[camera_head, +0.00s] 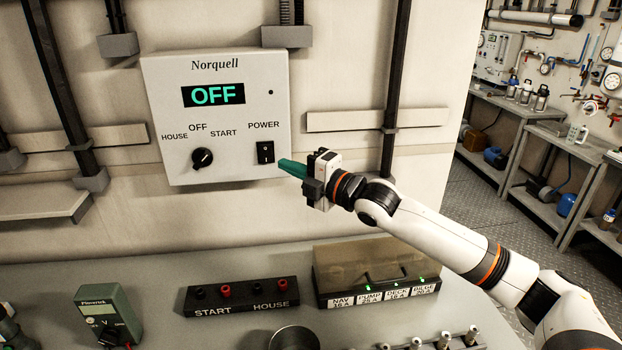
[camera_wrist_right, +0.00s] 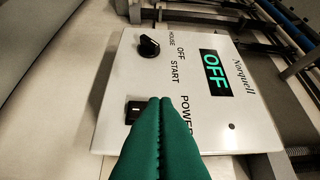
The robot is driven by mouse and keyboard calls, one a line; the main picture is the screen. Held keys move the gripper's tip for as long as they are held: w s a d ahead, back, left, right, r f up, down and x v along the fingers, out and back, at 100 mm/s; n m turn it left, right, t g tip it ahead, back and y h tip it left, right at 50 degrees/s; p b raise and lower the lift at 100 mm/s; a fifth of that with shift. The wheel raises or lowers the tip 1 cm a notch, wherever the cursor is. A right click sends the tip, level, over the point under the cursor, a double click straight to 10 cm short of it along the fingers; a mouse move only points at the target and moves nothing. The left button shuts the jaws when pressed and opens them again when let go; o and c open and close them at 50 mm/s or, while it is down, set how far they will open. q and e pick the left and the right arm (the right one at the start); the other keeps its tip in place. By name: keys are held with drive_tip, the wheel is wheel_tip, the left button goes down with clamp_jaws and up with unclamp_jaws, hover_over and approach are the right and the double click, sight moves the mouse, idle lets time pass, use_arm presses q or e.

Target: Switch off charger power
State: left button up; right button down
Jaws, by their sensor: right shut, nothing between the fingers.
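The white Norquell charger box (camera_head: 225,170) is on the wall, and its display (camera_head: 213,95) reads OFF in green. A black POWER rocker switch (camera_head: 265,152) is at its lower right. A black rotary knob (camera_head: 202,158) labelled HOUSE, OFF and START is at its lower left. My right gripper (camera_head: 283,164) has green fingers, shut and empty, with the tips just right of and below the switch. In the right wrist view the shut fingers (camera_wrist_right: 160,105) reach toward the switch (camera_wrist_right: 133,111) and partly cover the panel. Whether they touch it I cannot tell. My left gripper is not in view.
Vertical conduits (camera_head: 396,90) run up the wall. Shelves (camera_head: 560,140) stand at the far right.

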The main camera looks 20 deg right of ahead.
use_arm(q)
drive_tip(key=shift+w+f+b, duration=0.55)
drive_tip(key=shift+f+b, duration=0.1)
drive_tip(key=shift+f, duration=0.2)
use_arm(e)
drive_tip(key=v, duration=0.3)
drive_tip(key=r+v, duration=0.1)
drive_tip(key=v, duration=0.1)
drive_tip(key=shift+s, duration=0.1)
drive_tip(key=shift+s+a, duration=0.1)
